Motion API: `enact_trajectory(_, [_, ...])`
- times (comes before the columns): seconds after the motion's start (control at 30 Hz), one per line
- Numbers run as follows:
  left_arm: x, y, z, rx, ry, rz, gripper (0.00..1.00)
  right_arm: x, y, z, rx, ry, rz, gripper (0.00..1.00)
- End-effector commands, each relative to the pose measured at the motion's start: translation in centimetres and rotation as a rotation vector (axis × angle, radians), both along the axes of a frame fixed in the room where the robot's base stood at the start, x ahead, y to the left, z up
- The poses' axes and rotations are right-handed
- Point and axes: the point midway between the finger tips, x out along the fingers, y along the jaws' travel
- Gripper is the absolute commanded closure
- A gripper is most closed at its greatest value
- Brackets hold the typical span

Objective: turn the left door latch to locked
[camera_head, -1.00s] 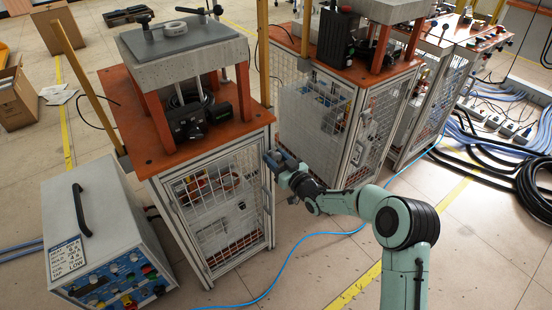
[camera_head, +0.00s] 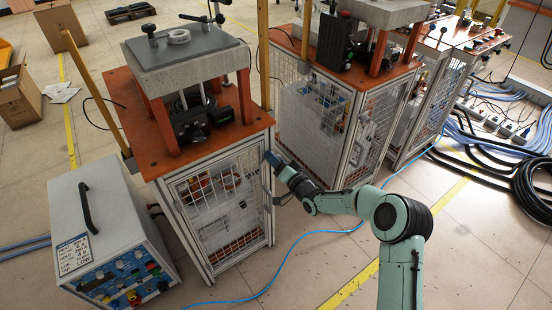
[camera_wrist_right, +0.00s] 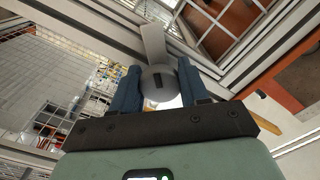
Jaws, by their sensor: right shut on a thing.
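The left cabinet's mesh door (camera_head: 222,222) looks closed in its frame, below the orange top. In the right wrist view its latch (camera_wrist_right: 157,76) is a round grey knob with a dark slot and a flat pale lever pointing up. My right gripper (camera_wrist_right: 160,88) has one blue finger on each side of the knob and is shut on it. In the head view my right gripper (camera_head: 273,160) is at the door's upper right edge and hides the latch. The latch's exact angle on the door cannot be read from the head view. My left gripper is not in view.
A grey control box (camera_head: 100,225) with a black handle stands left of the cabinet. A second mesh cabinet (camera_head: 325,125) stands close behind my right gripper. A blue cable (camera_head: 285,255) runs across the floor. Open floor lies in front, around my right arm.

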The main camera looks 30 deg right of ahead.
Motion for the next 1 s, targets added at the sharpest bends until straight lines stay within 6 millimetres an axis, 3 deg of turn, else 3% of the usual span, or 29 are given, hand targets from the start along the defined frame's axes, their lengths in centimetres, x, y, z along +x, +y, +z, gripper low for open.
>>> enact_trajectory(0.6, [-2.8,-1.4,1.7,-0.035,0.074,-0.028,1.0,-0.1,0.1,0.0,0.543,0.046,0.0,0.86])
enact_trajectory(1.0, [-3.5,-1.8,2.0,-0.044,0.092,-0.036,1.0,-0.1,0.1,0.0,0.714,0.06,0.001,0.86])
